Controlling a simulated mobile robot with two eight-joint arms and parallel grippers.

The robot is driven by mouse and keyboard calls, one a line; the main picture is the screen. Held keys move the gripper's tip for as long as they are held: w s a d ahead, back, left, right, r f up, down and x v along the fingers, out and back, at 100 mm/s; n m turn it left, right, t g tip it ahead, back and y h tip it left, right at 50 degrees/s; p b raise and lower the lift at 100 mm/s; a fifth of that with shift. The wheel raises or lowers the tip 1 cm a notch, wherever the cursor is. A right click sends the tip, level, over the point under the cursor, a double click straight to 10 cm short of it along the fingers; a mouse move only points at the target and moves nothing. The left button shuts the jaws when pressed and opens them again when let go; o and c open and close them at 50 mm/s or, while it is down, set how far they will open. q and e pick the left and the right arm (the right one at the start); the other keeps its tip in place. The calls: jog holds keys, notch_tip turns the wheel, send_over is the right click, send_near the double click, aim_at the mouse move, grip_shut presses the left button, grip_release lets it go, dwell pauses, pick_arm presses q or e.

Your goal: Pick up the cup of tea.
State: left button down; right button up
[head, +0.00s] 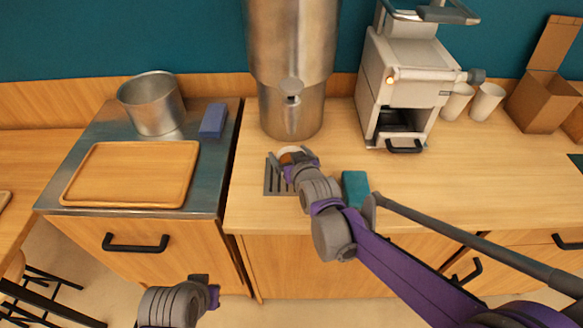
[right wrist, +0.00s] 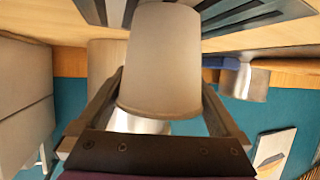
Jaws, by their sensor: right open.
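The cup of tea (head: 290,150) stands at the dispenser's drip grate (head: 272,185), mostly hidden by my right gripper in the head view. Its pale rim and a bit of brown show there. In the right wrist view the pale cup (right wrist: 160,60) appears upside down, between the two fingers. My right gripper (head: 299,162) is open, with a finger on each side of the cup; I cannot tell whether either touches it. My left gripper (head: 207,290) is low in front of the left cabinet, away from the cup; its jaws are not clear.
A tall steel dispenser (head: 292,50) stands right behind the cup. A coffee machine (head: 400,80), white cups (head: 487,101) and a cardboard box (head: 543,100) are to the right. A teal block (head: 355,187) lies near my right arm. A wooden tray (head: 132,172), steel pot (head: 152,103) and blue block (head: 213,121) are left.

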jog(key=shift+w+a+f, duration=0.1)
jog(key=shift+w, duration=0.2)
jog(key=c, duration=1.2)
jog(key=shift+o, duration=0.2)
